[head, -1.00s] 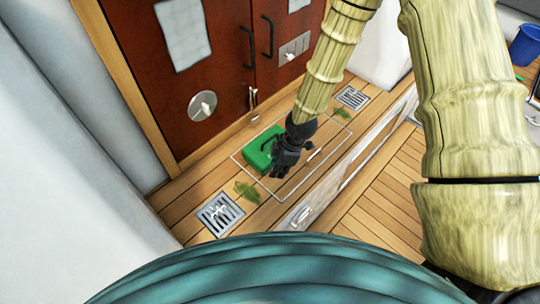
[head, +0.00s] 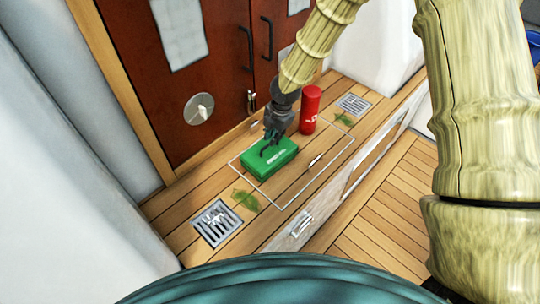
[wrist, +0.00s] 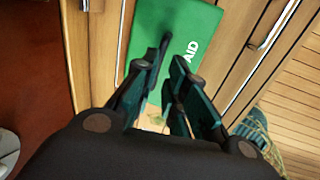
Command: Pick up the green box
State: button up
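The green box (head: 282,152) lies on the wooden deck in front of the brown doors, with white lettering on its top. My gripper (head: 268,147) is directly over the box in the head view, fingers pointing down. The wrist view shows the green box (wrist: 205,22) beyond my fingertips (wrist: 172,56), with part of its lettering visible. The fingers are apart with a narrow gap between them. I cannot tell whether they touch the box or its handle. My gripper hides part of the box top.
A red cylinder (head: 310,108) stands upright just right of the box. Metal drain grates (head: 216,222) and leaves (head: 245,199) lie on the deck. The brown doors (head: 175,95) rise behind, and a white wall (head: 60,190) is at left.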

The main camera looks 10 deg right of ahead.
aim_at(269, 152)
jog(key=shift+w+a+f, duration=0.15)
jog(key=shift+f, duration=0.8)
jog(key=shift+w+a+f, duration=0.2)
jog(key=shift+f, duration=0.75)
jog(key=shift+w+a+f, duration=0.15)
jog(key=shift+f, duration=0.8)
grip_shut()
